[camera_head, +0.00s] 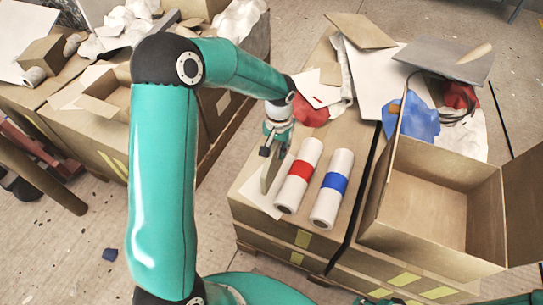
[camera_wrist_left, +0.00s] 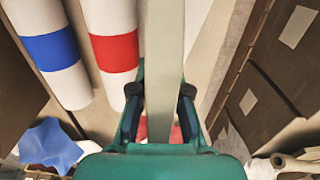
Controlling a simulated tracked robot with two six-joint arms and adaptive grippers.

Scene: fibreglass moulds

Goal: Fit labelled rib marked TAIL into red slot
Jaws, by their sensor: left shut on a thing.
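My left gripper (camera_head: 271,151) is shut on a flat, pale beige rib (camera_head: 270,176) at the left part of the cardboard-topped stand. In the left wrist view the rib (camera_wrist_left: 163,50) runs upright between the two fingers (camera_wrist_left: 160,92). No label can be read on it. A white roll with a red band (camera_head: 301,170) lies just right of the rib, and a white roll with a blue band (camera_head: 333,187) lies beside it. No red slot can be made out apart from the red band. My right gripper is not in view.
An open cardboard box (camera_head: 440,195) stands to the right of the rolls. Blue cloth (camera_head: 412,118), a grey sheet (camera_head: 450,62) and scraps lie behind. Another cluttered stand is at the left, with a floor gap between.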

